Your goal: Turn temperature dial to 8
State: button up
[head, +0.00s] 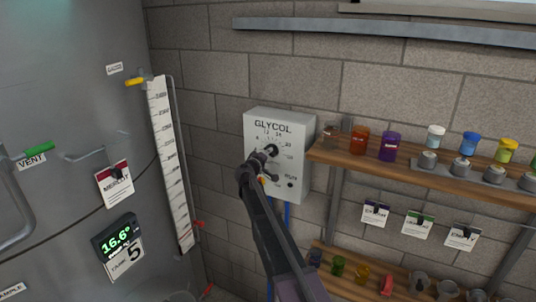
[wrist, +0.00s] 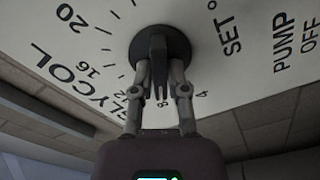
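The temperature dial (head: 271,150) is a round black knob on the grey GLYCOL control box (head: 255,120) on the brick wall. In the wrist view the dial (wrist: 160,38) has a raised grip bar running toward the camera, its near end close to the number 8. Numbers 20, 16, 12, 8 and 4 curve around it; which end of the bar is the pointer I cannot tell. My gripper (wrist: 160,70) has a finger on each side of the bar and looks closed on it. In the head view my gripper (head: 259,161) partly covers the dial.
The box face also carries SET and PUMP OFF (wrist: 290,45) lettering. A wooden shelf (head: 420,170) with coloured jars juts out at the right. A steel tank (head: 60,70) with a 16.6° display (head: 116,238) stands at the left.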

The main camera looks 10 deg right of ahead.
jog(key=shift+o, duration=1.4)
jog(key=shift+s, duration=0.1)
jog(key=v, duration=1.2)
jog(key=shift+f, duration=0.1)
